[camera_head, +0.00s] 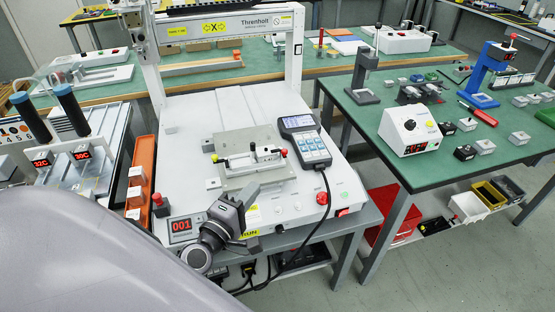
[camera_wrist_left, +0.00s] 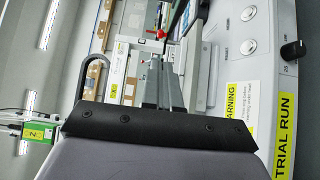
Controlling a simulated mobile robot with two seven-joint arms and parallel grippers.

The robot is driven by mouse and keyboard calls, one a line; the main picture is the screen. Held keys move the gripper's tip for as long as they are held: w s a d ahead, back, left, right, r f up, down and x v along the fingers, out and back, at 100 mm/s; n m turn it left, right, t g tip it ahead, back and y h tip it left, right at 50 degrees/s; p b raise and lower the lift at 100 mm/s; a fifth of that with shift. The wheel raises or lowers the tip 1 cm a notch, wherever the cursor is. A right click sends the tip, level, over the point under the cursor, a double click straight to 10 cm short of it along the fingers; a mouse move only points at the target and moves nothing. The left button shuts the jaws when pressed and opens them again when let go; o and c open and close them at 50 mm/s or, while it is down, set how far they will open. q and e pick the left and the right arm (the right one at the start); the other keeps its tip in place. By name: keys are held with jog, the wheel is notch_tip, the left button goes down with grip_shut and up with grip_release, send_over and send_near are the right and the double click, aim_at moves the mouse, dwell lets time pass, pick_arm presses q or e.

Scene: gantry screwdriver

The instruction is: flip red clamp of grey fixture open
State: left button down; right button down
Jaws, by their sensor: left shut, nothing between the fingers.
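The grey fixture (camera_head: 232,182) is a flat plate on the white gantry machine's bed. I cannot tell the clamp lever's exact angle. My right gripper is not in view.
A handheld pendant (camera_head: 306,140) lies right of the fixture, its cable running over the front edge. A red-topped button (camera_head: 158,200) and an orange rail (camera_head: 142,170) stand at the left. The gantry frame (camera_head: 225,27) rises behind. The bed around the fixture is mostly clear.

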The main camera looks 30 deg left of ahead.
aim_at(284, 153)
pick_arm(q)
jog(key=w, duration=0.8)
jog(key=w+a, duration=0.1)
jog(key=w, duration=0.3)
jog(key=shift+w, duration=0.3)
jog(key=shift+p, duration=0.35)
jog(key=shift+w+d+n+y+p, duration=0.15)
jog(key=shift+n+y+p, duration=0.15)
jog(key=shift+y, duration=0.2)
